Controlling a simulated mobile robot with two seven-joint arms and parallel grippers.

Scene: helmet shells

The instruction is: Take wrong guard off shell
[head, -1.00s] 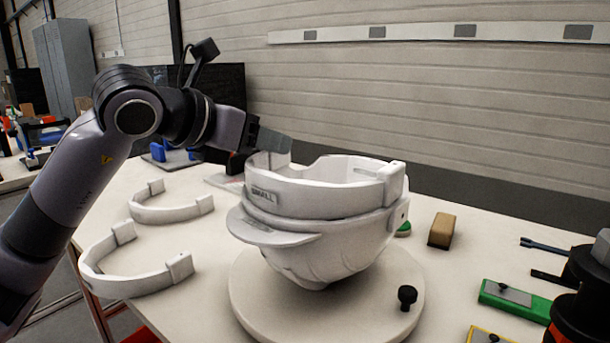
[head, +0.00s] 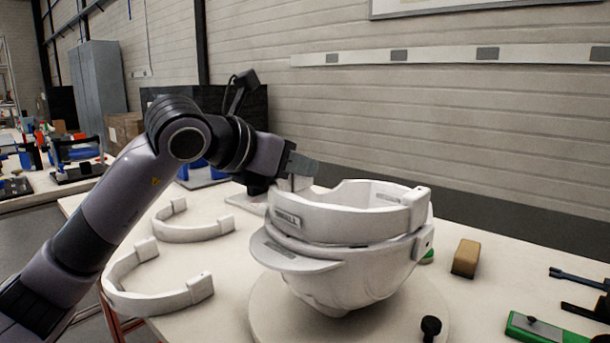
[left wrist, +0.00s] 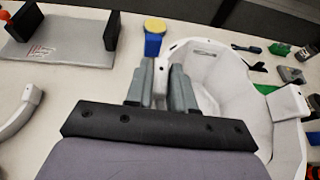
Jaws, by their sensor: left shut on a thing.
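A white helmet shell (head: 345,280) sits upside down on a round pale turntable (head: 270,312). A white curved guard (head: 345,217) with a label reading "SMALL" is around the shell's upper rim. My left gripper (head: 297,182) comes in from the left and is shut on an upright end of this guard. In the left wrist view the gripper (left wrist: 161,85) has its grey fingers on both sides of the white guard end. The shell's hollow inside (left wrist: 225,90) shows beside them. My right gripper is not in view.
Two loose white guards (head: 160,292) (head: 195,225) lie on the table left of the shell. A dark knob (head: 431,326) is on the turntable's front right. A tan block (head: 466,258) and a green-based item (head: 550,330) lie to the right.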

